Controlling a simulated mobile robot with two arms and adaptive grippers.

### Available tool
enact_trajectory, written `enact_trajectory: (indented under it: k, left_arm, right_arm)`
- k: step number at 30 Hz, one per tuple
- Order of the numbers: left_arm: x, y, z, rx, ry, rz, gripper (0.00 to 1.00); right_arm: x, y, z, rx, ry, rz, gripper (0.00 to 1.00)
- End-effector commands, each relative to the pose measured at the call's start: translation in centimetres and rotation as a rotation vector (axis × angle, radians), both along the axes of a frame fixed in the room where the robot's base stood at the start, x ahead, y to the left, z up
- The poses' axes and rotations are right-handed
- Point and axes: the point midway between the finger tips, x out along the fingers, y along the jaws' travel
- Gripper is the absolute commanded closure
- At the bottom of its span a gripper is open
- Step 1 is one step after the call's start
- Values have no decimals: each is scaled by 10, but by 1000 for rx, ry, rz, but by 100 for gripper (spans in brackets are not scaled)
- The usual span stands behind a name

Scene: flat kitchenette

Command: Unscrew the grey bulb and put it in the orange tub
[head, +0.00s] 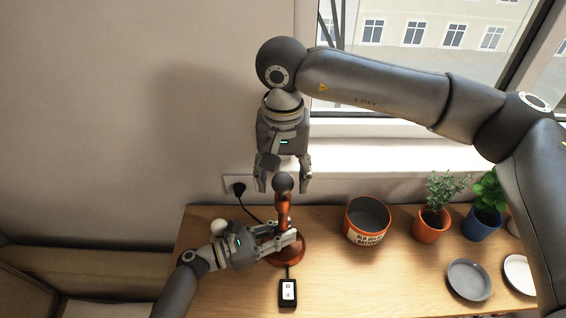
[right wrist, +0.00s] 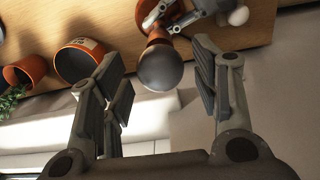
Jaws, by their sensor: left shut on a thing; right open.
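The grey bulb (head: 283,183) sits at the top of an orange-brown lamp (head: 284,212) that stands upright on the wooden table. My left gripper (head: 290,240) is shut on the lamp's stem, below the bulb. My right gripper (head: 284,186) is open above the lamp and points down, its fingers to either side of the bulb. In the right wrist view the bulb (right wrist: 160,68) shows beyond and between the open fingertips, and I see no contact. The orange tub (head: 367,220) stands on the table right of the lamp, with a printed label and a dark inside.
A white bulb (head: 219,226) lies left of the lamp. A black switch box (head: 288,292) is in front, and a plug (head: 238,188) is in the wall. Potted plants (head: 432,222) and a grey plate (head: 469,279) stand right of the tub. The wooden table (head: 350,275) is clear before the tub.

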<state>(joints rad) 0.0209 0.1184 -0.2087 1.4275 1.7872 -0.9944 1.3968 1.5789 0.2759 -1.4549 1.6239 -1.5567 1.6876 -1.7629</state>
Motion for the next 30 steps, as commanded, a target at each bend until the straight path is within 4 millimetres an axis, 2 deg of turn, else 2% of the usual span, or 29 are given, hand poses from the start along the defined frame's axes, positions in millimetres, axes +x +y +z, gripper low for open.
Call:
enact_trajectory:
  k: [30]
  left_arm:
    - [1,1,1,-1,-1,2,100]
  right_arm:
    - [0,0,12,1,2,-1718,44]
